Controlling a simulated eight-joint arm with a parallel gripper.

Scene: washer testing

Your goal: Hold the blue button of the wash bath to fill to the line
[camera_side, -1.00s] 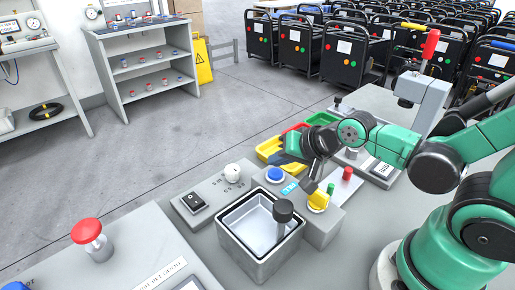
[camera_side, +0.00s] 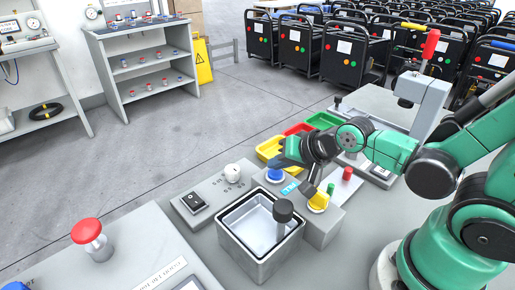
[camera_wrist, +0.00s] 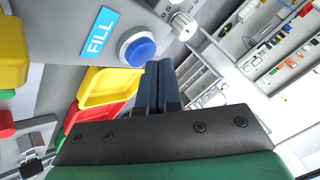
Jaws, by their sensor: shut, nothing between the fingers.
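The blue button (camera_side: 275,174) sits on a grey panel behind the wash bath (camera_side: 262,268), a square metal basin with a pale inside. I cannot tell its water level or make out a line. In the wrist view the blue button (camera_wrist: 137,49) has a white ring and a FILL label (camera_wrist: 98,33) beside it. My gripper (camera_side: 278,158) is shut and empty, its blue fingers just above and behind the button in the side view. In the wrist view my gripper's fingertips (camera_wrist: 159,64) lie right beside the button. I cannot tell whether they touch it.
A yellow button (camera_side: 318,201) stands right of the FILL label, near my wrist. A dark-topped post (camera_side: 283,211) rises at the bath's right side. A white knob (camera_side: 232,172) and black switch (camera_side: 194,201) lie left. Yellow (camera_side: 268,150) and green (camera_side: 322,119) trays are behind.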

